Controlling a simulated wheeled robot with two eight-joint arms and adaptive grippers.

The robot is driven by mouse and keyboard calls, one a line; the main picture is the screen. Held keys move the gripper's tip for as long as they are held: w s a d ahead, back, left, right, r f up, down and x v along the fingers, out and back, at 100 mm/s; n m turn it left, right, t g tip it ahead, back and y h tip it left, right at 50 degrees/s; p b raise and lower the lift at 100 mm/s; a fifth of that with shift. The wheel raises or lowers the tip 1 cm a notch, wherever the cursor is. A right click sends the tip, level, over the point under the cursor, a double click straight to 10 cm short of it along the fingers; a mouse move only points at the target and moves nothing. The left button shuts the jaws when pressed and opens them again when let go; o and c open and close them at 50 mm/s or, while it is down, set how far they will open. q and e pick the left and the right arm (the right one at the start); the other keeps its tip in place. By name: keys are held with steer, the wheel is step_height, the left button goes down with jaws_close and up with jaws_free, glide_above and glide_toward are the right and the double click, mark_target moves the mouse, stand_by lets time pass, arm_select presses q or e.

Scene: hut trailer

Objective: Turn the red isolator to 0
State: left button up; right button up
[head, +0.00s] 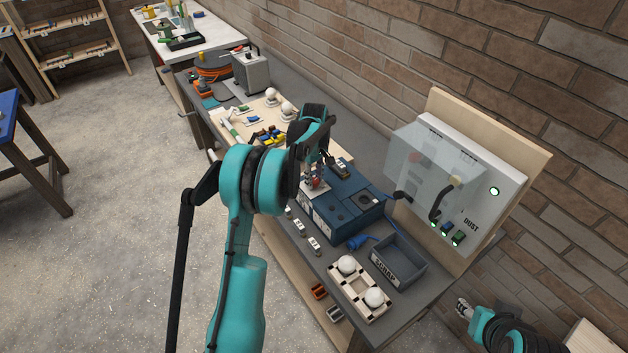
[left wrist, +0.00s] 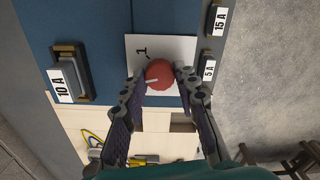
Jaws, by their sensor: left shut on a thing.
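The red isolator (left wrist: 159,73) is a round red knob on a white plate (left wrist: 178,50) in the left wrist view. A black "1" with a short line is printed on the plate, up and left of the knob. A pale mark on the knob points to the left; no 0 can be made out. My left gripper (left wrist: 160,78) has a finger on each side of the knob and is shut on it. In the head view the red knob (head: 315,184) shows small below my left gripper (head: 314,178), on the blue box (head: 345,217). My right arm shows only at the bottom right.
Fuse blocks marked 10 A (left wrist: 68,78), 15 A (left wrist: 217,20) and 5 A (left wrist: 208,70) surround the plate. A scrap bin (head: 397,262), a rack with white balls (head: 346,288) and a wall cabinet (head: 478,187) with a clear cover stand to the right.

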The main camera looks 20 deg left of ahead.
mark_target(314, 181)
arm_select(q)
steer(key=n+b, duration=0.1)
steer(key=n, duration=0.4)
steer(key=shift+n, duration=0.7)
steer(key=o, duration=1.2)
steer(key=shift+c, duration=0.2)
step_height(314, 181, up, 12)
